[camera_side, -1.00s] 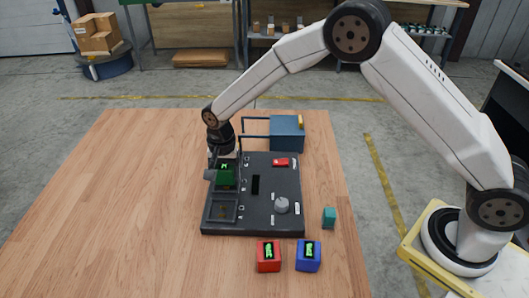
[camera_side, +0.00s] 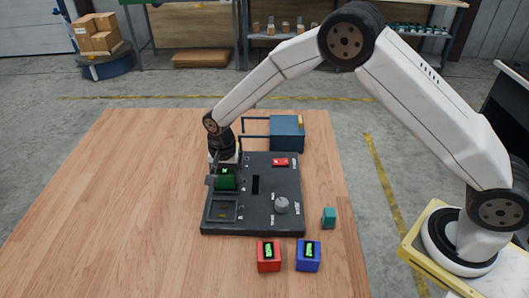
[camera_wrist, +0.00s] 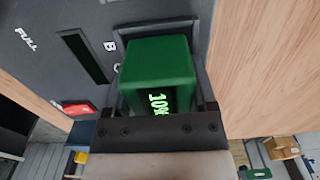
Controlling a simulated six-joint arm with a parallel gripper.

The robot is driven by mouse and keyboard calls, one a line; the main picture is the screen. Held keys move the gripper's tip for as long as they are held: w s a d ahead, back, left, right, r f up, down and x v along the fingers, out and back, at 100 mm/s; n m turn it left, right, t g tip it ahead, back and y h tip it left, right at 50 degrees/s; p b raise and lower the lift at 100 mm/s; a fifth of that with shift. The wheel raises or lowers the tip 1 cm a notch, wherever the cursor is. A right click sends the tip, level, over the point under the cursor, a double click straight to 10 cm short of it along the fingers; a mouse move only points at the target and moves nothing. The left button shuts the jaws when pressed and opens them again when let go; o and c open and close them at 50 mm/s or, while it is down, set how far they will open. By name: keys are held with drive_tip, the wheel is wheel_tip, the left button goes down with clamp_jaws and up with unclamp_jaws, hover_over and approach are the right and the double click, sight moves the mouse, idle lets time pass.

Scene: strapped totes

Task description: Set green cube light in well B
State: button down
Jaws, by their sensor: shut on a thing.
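The green cube (camera_side: 226,181) has a lit green readout, which also shows on the cube in the wrist view (camera_wrist: 155,62). My gripper (camera_side: 224,172) is shut on it from above. The cube is upright at the upper of two wells on the left side of the dark panel (camera_side: 272,220). In the wrist view the letter B stands beside this well (camera_wrist: 195,35), and the cube hides most of its opening. I cannot tell whether the cube touches the well floor. The lower well (camera_side: 223,211) holds no cube.
A red cube (camera_side: 268,257) and a blue cube (camera_side: 308,257) with lit readouts stand in front of the panel. The panel bears a grey knob (camera_side: 281,205) and red switch (camera_side: 281,162). A blue box (camera_side: 287,134) stands behind.

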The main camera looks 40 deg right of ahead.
idle(0.4)
unclamp_jaws()
drive_tip(key=shift+f, duration=0.1)
drive_tip(key=shift+r, duration=0.2)
drive_tip(key=shift+r, duration=4.35)
drive_tip(key=shift+s+d, duration=0.1)
drive_tip(key=s+d+r+n+t, duration=0.1)
drive_tip(key=s+d+n, duration=0.3)
drive_tip(key=s+d, duration=0.3)
drive_tip(key=s+d+r+n+t, duration=0.1)
drive_tip(key=s+d+n, duration=0.4)
drive_tip(key=s, duration=1)
drive_tip(key=shift+d+t, duration=0.3)
drive_tip(key=shift+d, duration=0.85)
